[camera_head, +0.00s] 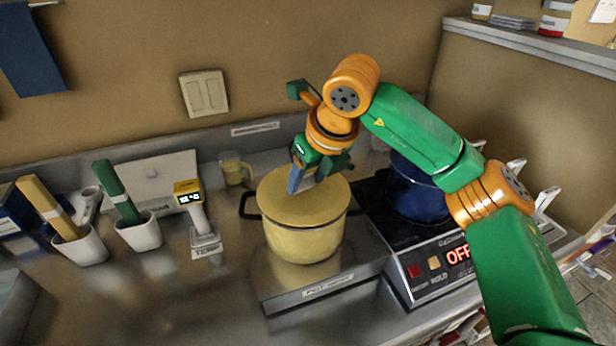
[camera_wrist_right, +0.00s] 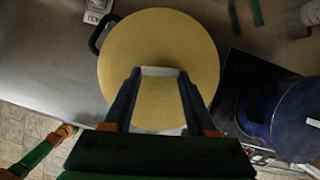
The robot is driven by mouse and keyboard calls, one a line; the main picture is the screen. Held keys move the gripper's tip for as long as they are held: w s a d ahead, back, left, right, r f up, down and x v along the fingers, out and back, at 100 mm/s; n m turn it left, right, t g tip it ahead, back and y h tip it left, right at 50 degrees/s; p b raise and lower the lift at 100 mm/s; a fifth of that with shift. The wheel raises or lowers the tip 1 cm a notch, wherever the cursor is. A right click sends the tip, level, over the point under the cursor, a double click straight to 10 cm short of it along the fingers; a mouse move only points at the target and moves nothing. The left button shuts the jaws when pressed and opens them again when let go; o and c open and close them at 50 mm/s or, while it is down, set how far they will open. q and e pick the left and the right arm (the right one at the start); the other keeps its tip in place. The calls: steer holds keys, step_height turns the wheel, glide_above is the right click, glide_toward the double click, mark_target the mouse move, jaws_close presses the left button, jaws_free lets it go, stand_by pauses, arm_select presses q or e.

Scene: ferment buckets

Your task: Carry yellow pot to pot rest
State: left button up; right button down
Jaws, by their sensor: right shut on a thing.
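The yellow pot (camera_head: 304,241) has a flat round top and dark side handles, and it is upright. It is over the pot rest (camera_head: 318,294), a low metal plate with a label on its front edge. I cannot tell whether its base touches the plate. My right gripper (camera_head: 297,186) is above the pot's top. In the right wrist view the right gripper's fingers (camera_wrist_right: 160,76) are shut on a pale grip on top of the yellow pot (camera_wrist_right: 150,40).
Right of the pot is a hob (camera_head: 408,262) showing "OFF", with a blue pot (camera_head: 413,192) on it. On the left are a thermometer stand (camera_head: 200,225), white holders (camera_head: 80,246) with tools, and a small yellowish jug (camera_head: 235,170).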

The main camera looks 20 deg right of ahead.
jaws_free()
stand_by(0.4)
step_height(320, 180, up, 7)
steer(key=p, duration=0.6)
jaws_close()
stand_by(0.5)
steer(key=shift+f, duration=0.15)
stand_by(1.1)
